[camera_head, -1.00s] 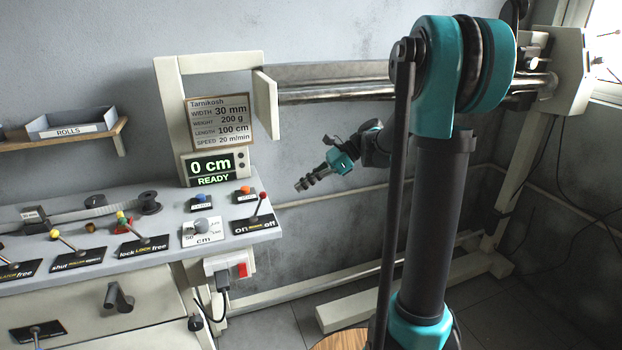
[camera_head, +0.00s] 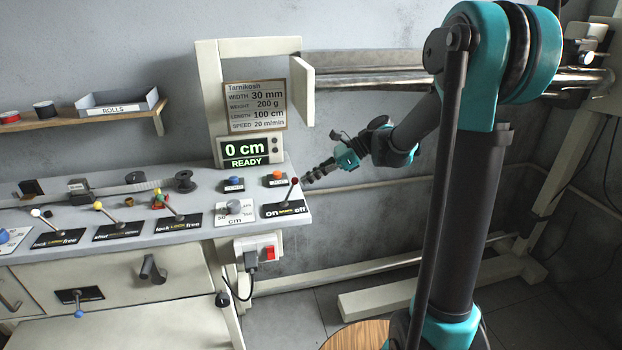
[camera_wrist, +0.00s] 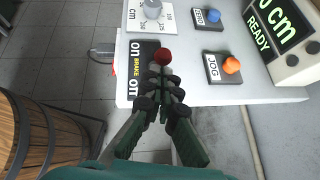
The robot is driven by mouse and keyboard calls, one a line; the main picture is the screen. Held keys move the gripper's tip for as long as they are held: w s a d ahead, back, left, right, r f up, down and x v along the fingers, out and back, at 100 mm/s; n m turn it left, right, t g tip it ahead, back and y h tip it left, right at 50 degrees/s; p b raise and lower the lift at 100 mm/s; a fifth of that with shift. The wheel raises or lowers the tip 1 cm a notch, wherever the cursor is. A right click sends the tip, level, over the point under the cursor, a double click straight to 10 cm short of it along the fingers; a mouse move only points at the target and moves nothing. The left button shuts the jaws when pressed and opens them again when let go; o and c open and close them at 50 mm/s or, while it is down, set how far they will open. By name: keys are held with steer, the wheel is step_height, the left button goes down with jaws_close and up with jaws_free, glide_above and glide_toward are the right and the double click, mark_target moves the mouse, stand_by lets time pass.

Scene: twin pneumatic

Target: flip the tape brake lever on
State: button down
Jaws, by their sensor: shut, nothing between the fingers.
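The brake lever (camera_head: 290,193) stands on a black on/off plate (camera_head: 285,209) at the right end of the grey console. Its dark red knob leans toward the "off" side in the head view. My gripper (camera_head: 309,179) is shut and empty, just right of the knob in the head view. In the wrist view the red knob (camera_wrist: 162,57) shows just beyond the fingertips of my gripper (camera_wrist: 161,72). The plate (camera_wrist: 138,72) reads "on brake off" there. The fingers hide the lever's stem, and I cannot tell whether they touch the knob.
The orange jog button (camera_head: 277,175), a blue button (camera_head: 233,184) and a cm dial (camera_head: 234,207) sit close to the lever. Other levers stand further left. A display (camera_head: 244,151) reads 0 cm READY. A wooden barrel (camera_wrist: 35,135) stands at lower left in the wrist view.

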mark_target(294, 179)
steer(key=shift+s+a+r+h, duration=0.1)
steer(key=shift+a+r+h, duration=0.2)
steer(key=shift+h, duration=0.1)
steer(key=shift+s+a+r, duration=0.1)
steer(key=shift+a, duration=0.05)
steer(key=shift+s+a+r+t+h, duration=0.2)
steer(key=shift+a+r+h, duration=0.1)
steer(key=shift+a+h, duration=0.25)
steer(key=shift+s+a+r+t+h, duration=0.1)
steer(key=shift+a+r+t+h, duration=0.15)
steer(key=shift+a+h, duration=0.3)
steer(key=s+a+r+t+h, duration=0.1)
steer(key=a+h, duration=0.4)
steer(key=a, duration=0.1)
steer(key=shift+s+a+n+h, duration=0.3)
steer(key=shift+s+n+h, duration=0.1)
steer(key=shift+t, duration=0.25)
